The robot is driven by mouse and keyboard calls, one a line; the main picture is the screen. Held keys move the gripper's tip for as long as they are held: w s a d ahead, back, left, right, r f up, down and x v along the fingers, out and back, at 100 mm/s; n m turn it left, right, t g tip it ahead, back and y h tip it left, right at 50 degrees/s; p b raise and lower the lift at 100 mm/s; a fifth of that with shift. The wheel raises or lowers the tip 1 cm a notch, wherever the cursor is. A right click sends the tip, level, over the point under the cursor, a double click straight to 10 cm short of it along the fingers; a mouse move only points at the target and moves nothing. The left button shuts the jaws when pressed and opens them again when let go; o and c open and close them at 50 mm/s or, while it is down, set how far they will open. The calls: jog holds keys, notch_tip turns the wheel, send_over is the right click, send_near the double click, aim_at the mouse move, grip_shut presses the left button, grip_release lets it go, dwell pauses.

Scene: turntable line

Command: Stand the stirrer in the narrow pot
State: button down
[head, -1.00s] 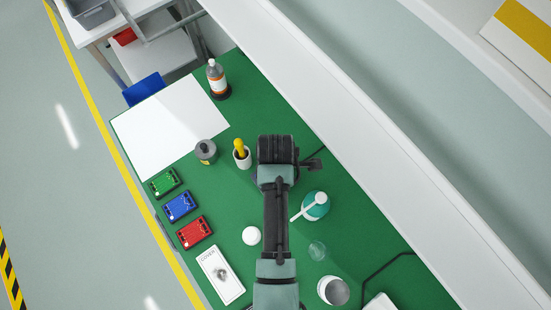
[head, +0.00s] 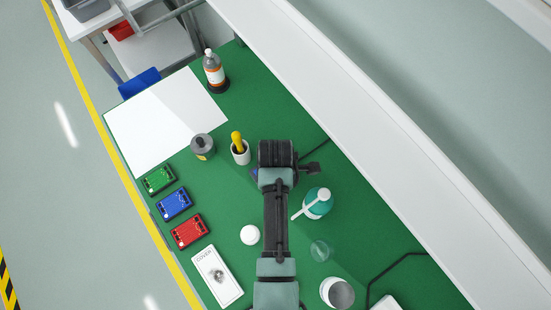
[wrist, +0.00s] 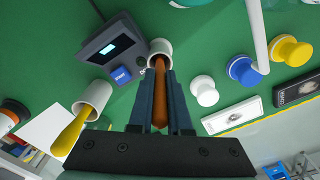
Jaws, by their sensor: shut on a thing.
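My gripper (wrist: 160,80) is shut on the brown stirrer (wrist: 160,100) in the wrist view. The stirrer points away from me, and its far end overlaps the mouth of a white pot (wrist: 161,47). I cannot tell whether its tip is inside the rim. In the head view my arm hides the stirrer, the fingers and this pot. A second white pot (wrist: 97,92) stands to the left in the wrist view with a yellow-handled tool (wrist: 70,135) in it. This pot (head: 241,157) also shows left of my arm in the head view.
A grey device with a screen (wrist: 112,50) stands close left of the pot. A teal container (head: 318,207) and a clear glass (head: 321,250) stand right of my arm. A grey canister (head: 202,146) stands left.

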dwell(0.3)
jog(key=c, duration=0.8)
grip_release()
notch_tip(320, 180, up, 13)
jog(key=shift+f+b, duration=0.1)
jog(key=shift+b, duration=0.45)
